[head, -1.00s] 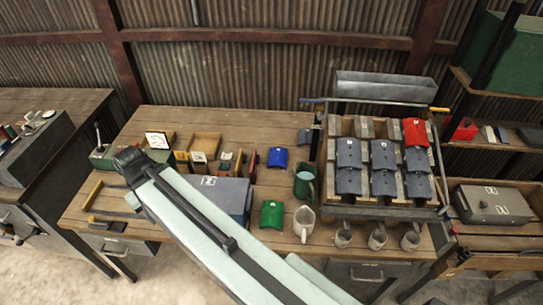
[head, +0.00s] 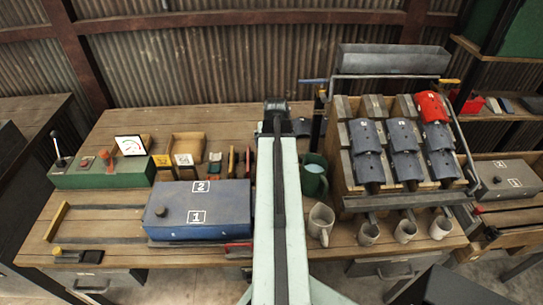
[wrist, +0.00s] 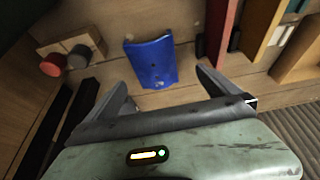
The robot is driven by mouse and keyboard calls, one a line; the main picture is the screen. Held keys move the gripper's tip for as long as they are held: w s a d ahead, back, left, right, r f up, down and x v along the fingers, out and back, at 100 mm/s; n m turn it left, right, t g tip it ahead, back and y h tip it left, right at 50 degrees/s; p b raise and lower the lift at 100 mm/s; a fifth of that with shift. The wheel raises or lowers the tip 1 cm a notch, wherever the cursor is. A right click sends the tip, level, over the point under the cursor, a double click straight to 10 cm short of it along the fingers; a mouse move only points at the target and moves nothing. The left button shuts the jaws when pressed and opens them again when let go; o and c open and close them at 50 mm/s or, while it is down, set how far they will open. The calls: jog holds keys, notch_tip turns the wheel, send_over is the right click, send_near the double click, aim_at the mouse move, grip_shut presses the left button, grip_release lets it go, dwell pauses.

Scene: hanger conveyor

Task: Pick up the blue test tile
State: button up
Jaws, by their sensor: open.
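The blue test tile (wrist: 150,62) is a curved blue plate lying on the wooden table, in the upper middle of the wrist view. My gripper (wrist: 165,82) is open and empty, its two fingers spread below the tile in that picture. The tile lies just beyond the fingertips, slightly left of the middle of the gap. I cannot tell how high the fingers are above it. In the head view my arm covers the tile, and the fingers cannot be made out.
Red and yellow upright pieces stand right of the tile; the red one (wrist: 221,30) is nearest. A small wooden block (wrist: 75,50) with round knobs is at left. In the head view, a green jug (head: 314,175) and a rack of roof-like tiles (head: 345,190) stand right of my arm.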

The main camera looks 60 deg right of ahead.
jog(key=shift+s+d, duration=0.1)
jog(key=shift+d, duration=0.2)
jog(key=b+x, duration=0.2)
jog(key=shift+d+f, duration=0.15)
jog(key=shift+f, duration=0.2)
jog(key=b+x, duration=0.1)
jog(key=b, duration=0.1)
jog(key=b+x, duration=0.1)
jog(key=x, duration=0.1)
jog(key=b+x, duration=0.2)
jog(key=shift+s+d+f+b, duration=0.1)
jog(key=shift+s+f+b, duration=0.15)
jog(key=shift+b, duration=0.05)
jog(key=shift+r, duration=0.2)
jog(key=c, duration=1.6)
jog(key=shift+o, duration=0.2)
notch_tip(320, 180, up, 10)
jog(key=p, duration=1.1)
jog(key=shift+r, duration=0.25)
